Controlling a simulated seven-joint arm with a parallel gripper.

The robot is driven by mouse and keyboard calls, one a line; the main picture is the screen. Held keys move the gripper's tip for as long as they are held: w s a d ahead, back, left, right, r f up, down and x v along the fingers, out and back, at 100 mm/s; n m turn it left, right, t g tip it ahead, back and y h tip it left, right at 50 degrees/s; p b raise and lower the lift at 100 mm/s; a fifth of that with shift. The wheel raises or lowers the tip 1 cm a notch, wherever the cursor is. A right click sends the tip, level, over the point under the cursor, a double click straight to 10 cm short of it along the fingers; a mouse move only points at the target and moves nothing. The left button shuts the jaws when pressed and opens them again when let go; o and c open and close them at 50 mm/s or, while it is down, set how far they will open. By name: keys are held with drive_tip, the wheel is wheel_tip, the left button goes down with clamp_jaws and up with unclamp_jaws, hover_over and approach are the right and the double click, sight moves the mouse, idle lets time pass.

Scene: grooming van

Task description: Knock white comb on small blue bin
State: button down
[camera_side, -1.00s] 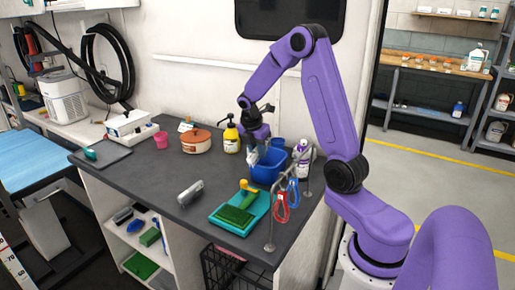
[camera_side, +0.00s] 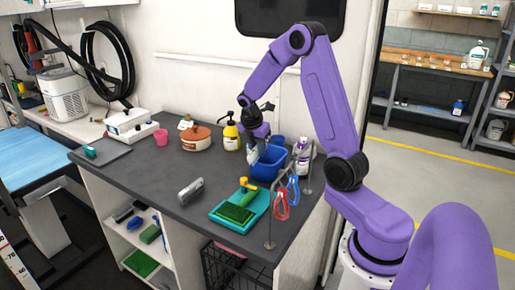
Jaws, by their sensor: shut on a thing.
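The small blue bin (camera_side: 270,167) stands upright on the dark counter, toward its back right. My gripper (camera_side: 258,142) points down over the bin's back left side. It is shut on the white comb (camera_side: 253,156), a small pale shape hanging below the fingers. The comb overlaps the bin's left rim in the picture. I cannot tell whether it touches the rim. Part of the comb is hidden by my fingers.
A white-and-purple bottle (camera_side: 303,157) and a metal rack with red (camera_side: 281,205) and blue (camera_side: 293,189) clippers stand right. A teal tray (camera_side: 224,220) lies in front. The counter's left middle is mostly clear.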

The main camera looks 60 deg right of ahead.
drive_tip(key=shift+f, duration=1.1)
idle(3.0)
drive_tip(key=shift+r, duration=0.1)
drive_tip(key=shift+r, duration=3.4)
